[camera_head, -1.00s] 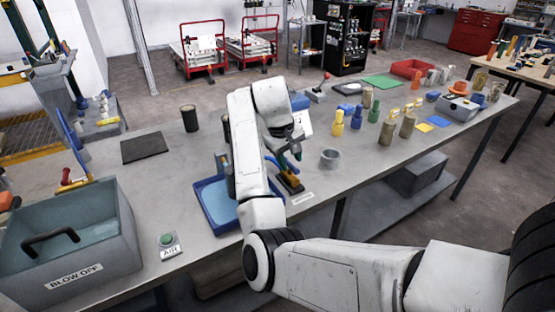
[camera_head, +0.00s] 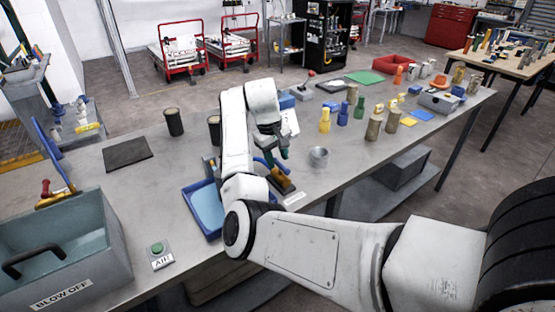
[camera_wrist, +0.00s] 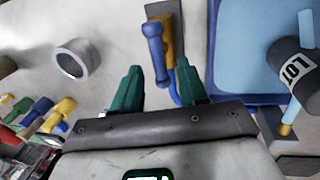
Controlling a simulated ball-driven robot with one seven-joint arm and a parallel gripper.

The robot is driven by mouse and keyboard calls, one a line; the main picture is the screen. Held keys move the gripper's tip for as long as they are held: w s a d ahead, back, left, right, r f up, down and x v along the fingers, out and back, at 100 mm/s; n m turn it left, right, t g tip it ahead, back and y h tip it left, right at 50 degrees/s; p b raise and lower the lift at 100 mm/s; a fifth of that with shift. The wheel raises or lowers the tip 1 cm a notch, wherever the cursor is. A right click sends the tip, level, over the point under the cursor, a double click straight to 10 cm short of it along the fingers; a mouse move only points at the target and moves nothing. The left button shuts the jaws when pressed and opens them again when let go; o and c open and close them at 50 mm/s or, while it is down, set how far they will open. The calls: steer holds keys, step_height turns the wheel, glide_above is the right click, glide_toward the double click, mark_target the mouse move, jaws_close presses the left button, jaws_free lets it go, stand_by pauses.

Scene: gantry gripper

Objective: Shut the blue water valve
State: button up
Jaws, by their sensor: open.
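The water valve has a blue lever (camera_wrist: 154,48) on a brass body (camera_wrist: 170,38), mounted on a dark base plate; in the head view the brass body (camera_head: 281,183) sits at the bench front, just right of the blue tray. My gripper (camera_wrist: 160,80) has green fingers, spread apart with nothing clamped between them. In the wrist view the lever's lower end lies between the two fingers; I cannot tell whether either touches it. In the head view my gripper (camera_head: 275,152) is just above the valve, and my arm hides part of this area.
A blue tray (camera_head: 191,203) is left of the valve, and a grey ring (camera_head: 318,155) stands to its right. A dark cylinder labelled LOT (camera_wrist: 293,68) is near my gripper in the wrist view. Yellow and blue bottles (camera_head: 325,120) stand farther right. A blow-off bin (camera_head: 118,255) is at left.

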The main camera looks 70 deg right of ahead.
steer(key=shift+s+d+f, duration=0.1)
steer(key=shift+d+f, duration=0.05)
steer(key=shift+f, duration=0.75)
jaws_close()
